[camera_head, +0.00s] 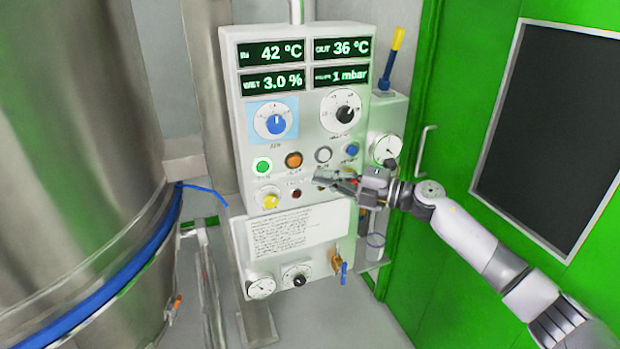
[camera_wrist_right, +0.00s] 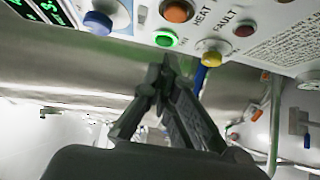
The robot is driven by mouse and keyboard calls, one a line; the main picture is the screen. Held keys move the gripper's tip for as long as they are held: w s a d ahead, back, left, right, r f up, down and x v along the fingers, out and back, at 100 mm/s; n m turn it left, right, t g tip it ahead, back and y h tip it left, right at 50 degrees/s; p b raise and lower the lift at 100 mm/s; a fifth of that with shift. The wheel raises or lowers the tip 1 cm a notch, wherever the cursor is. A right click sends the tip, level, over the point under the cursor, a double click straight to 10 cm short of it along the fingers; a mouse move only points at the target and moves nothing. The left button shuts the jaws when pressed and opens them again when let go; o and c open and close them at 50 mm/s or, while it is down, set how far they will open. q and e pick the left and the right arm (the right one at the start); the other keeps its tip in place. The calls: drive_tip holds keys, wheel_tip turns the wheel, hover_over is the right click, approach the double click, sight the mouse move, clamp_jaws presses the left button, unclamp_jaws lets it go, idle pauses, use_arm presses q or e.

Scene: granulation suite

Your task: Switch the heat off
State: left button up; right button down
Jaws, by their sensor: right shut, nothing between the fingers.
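The grey control panel (camera_head: 310,125) stands in the middle of the head view. An orange round button (camera_head: 293,159) sits on it, between a green button (camera_head: 263,165) and a white one (camera_head: 323,155). In the wrist view the label HEAT is beside the orange button (camera_wrist_right: 177,11), and FAULT is beside a red lamp (camera_wrist_right: 243,28). The green button (camera_wrist_right: 166,40) glows; I cannot tell if the orange one is lit. My right gripper (camera_head: 318,176) is shut and empty, in front of the panel, right of and below the orange button. My left gripper is not in view.
The panel also has a blue knob (camera_head: 276,124), a black-and-white dial (camera_head: 341,110), a blue button (camera_head: 352,149) and a yellow knob (camera_head: 269,200). A large steel vessel (camera_head: 75,130) stands left. A green door (camera_head: 455,150) is on the right.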

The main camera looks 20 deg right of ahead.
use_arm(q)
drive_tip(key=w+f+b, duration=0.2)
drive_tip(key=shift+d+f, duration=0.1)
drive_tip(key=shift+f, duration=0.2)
use_arm(e)
drive_tip(key=v, duration=0.5)
drive_tip(key=shift+d+f, duration=0.25)
drive_tip(key=shift+d, duration=0.1)
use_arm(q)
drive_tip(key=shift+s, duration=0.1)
